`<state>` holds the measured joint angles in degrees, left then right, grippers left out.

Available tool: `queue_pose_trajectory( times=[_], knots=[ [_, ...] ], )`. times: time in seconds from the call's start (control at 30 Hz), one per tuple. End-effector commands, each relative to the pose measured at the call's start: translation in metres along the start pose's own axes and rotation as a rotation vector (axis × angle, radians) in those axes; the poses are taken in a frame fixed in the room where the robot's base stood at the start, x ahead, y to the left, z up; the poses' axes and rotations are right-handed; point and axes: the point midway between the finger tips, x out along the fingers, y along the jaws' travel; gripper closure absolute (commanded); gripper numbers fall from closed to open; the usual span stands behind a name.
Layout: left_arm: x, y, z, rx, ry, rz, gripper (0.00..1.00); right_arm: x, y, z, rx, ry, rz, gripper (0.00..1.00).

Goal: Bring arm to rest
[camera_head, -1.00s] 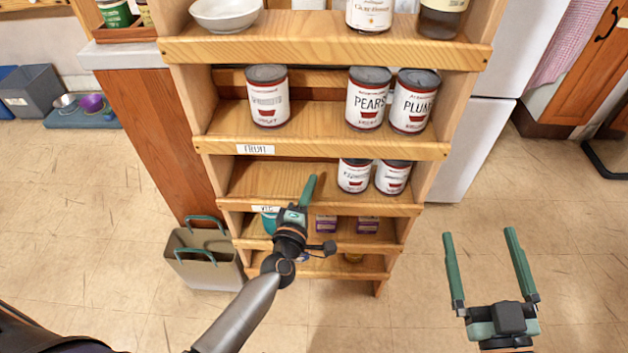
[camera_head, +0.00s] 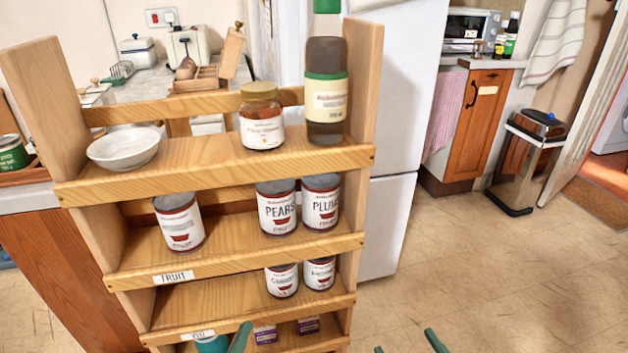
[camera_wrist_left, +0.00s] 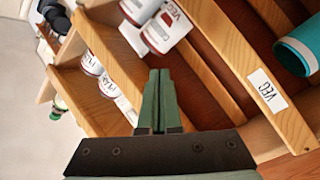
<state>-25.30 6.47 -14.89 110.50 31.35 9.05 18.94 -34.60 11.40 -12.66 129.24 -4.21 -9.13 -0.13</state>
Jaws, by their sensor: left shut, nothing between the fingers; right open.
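My left gripper (camera_head: 241,338) shows only as a green fingertip at the bottom edge of the head view, in front of the lower shelves and right of the "VEG" label (camera_head: 198,335). In the left wrist view its two green fingers (camera_wrist_left: 158,100) are together with nothing between them, pointing at the wooden shelf unit (camera_wrist_left: 225,75). My right gripper (camera_head: 405,341) is open and empty at the bottom edge of the head view, right of the shelf unit. Most of both arms is out of the head view.
The shelf unit (camera_head: 210,261) holds several cans, including pears (camera_head: 277,207) and plums (camera_head: 321,202). A white bowl (camera_head: 124,148), a jar (camera_head: 262,117) and a bottle (camera_head: 326,90) stand on top. A teal can (camera_wrist_left: 300,47) is near the left gripper. Open floor (camera_head: 480,285) lies right.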

Motion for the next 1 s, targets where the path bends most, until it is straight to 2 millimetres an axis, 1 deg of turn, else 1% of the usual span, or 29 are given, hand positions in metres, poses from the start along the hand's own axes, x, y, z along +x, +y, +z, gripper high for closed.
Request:
queue_pose_trajectory(
  times=[0.03,0.1,0.23,0.37,0.4,0.57,0.67,0.87,1.0],
  knots=[
    [-0.008,0.009,-0.002,0.156,-0.036,0.016,1.0,0.0,0.0,0.0,0.0,0.0,0.0,0.0],
    [-0.016,0.018,-0.004,0.362,-0.076,0.03,1.0,0.0,0.0,0.0,-0.001,0.001,0.0,0.0],
    [-0.03,0.028,-0.012,0.701,-0.131,0.035,1.0,0.0,0.0,0.0,-0.001,0.001,0.0,0.0],
    [-0.043,0.033,-0.025,1.012,-0.169,0.02,1.0,0.0,0.0,0.0,-0.001,0.001,0.0,0.0],
    [-0.044,0.038,-0.03,1.009,-0.194,0.005,1.0,-0.003,0.002,-0.009,0.006,-0.025,0.0,0.0],
    [-0.05,0.037,-0.033,0.97,-0.287,-0.051,1.0,-0.01,0.004,-0.009,0.036,-0.131,0.003,0.0],
    [-0.058,0.037,-0.034,0.945,-0.354,-0.092,1.0,-0.018,0.004,-0.009,0.058,-0.206,0.004,0.0],
    [-0.082,0.037,-0.036,0.887,-0.509,-0.186,1.0,-0.042,0.004,-0.007,0.109,-0.381,0.008,0.0],
    [-0.103,0.037,-0.036,0.845,-0.612,-0.25,1.0,-0.063,0.002,-0.004,0.144,-0.498,0.011,0.0]
  ],
)
